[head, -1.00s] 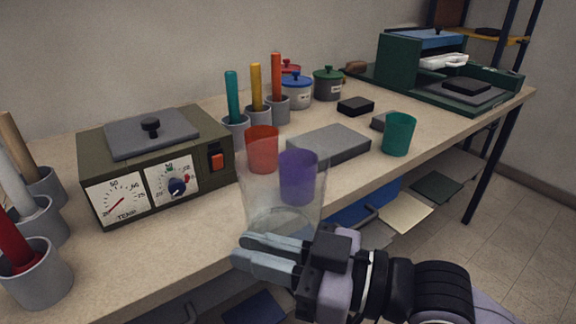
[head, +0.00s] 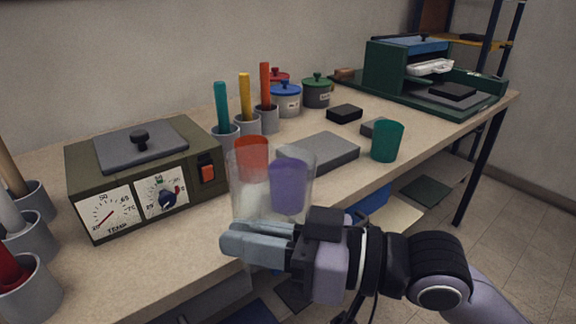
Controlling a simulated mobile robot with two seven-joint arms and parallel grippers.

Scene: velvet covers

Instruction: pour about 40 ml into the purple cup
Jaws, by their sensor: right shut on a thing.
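The purple cup (head: 288,186) stands on the bench near its front edge. It shows through a clear see-through vessel (head: 238,190). My right gripper (head: 234,238) is shut on the lower part of this vessel, which looks about upright and is in front of the purple cup. Something pale shows low in the vessel, but I cannot tell its level. The vessel's height above the bench is hard to judge. My left gripper is not in view.
A red cup (head: 252,150) stands behind the vessel and a green cup (head: 387,141) to the right. A grey flat block (head: 325,151) lies behind the purple cup. A dial box (head: 145,180) stands at left. Grey holders (head: 226,135) with coloured handles stand behind.

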